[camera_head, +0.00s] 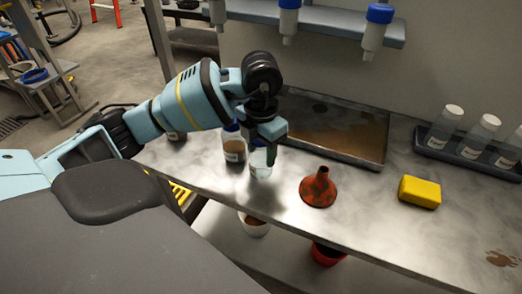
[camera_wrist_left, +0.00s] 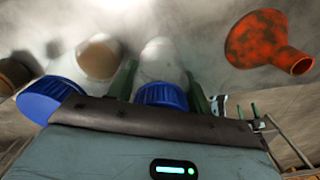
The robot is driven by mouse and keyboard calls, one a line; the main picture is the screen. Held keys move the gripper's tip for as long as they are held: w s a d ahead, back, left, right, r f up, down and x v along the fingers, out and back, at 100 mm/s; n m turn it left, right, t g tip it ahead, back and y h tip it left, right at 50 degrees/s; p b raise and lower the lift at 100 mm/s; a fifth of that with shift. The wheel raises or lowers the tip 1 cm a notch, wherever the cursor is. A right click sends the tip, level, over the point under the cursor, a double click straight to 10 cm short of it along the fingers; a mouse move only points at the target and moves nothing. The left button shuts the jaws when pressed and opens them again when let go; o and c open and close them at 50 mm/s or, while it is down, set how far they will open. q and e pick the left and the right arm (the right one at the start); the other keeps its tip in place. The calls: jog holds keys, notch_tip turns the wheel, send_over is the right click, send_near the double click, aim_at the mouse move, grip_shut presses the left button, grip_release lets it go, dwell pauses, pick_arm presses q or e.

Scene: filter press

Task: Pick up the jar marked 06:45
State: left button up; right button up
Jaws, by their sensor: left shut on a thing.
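My left gripper (camera_head: 268,150) points down over the steel bench and is shut on a clear, pale jar (camera_head: 260,168) with a blue cap. In the left wrist view this jar (camera_wrist_left: 162,62) is between the two green fingers, its blue cap (camera_wrist_left: 163,96) toward the palm. I cannot tell whether its base touches the bench. A second blue-capped jar (camera_head: 234,150) with brown contents stands just left of it; it also shows in the left wrist view (camera_wrist_left: 97,58). My right gripper is not in view.
A rust-red funnel (camera_head: 319,188) stands right of the held jar, and a yellow block (camera_head: 420,192) lies farther right. A shallow tray (camera_head: 345,152) with brown residue is behind. A rack (camera_head: 462,153) of white-capped bottles is at the right. A white bucket (camera_head: 253,230) sits below the bench.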

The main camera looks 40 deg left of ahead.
pick_arm(q)
jog(key=shift+r, duration=0.75)
jog(key=s+d+r, duration=0.3)
jog(key=s+d, duration=0.5)
jog(key=d, duration=0.5)
jog(key=shift+s+d+r+p, duration=0.15)
jog(key=shift+s+d+p, duration=0.05)
jog(key=shift+s+p, duration=0.15)
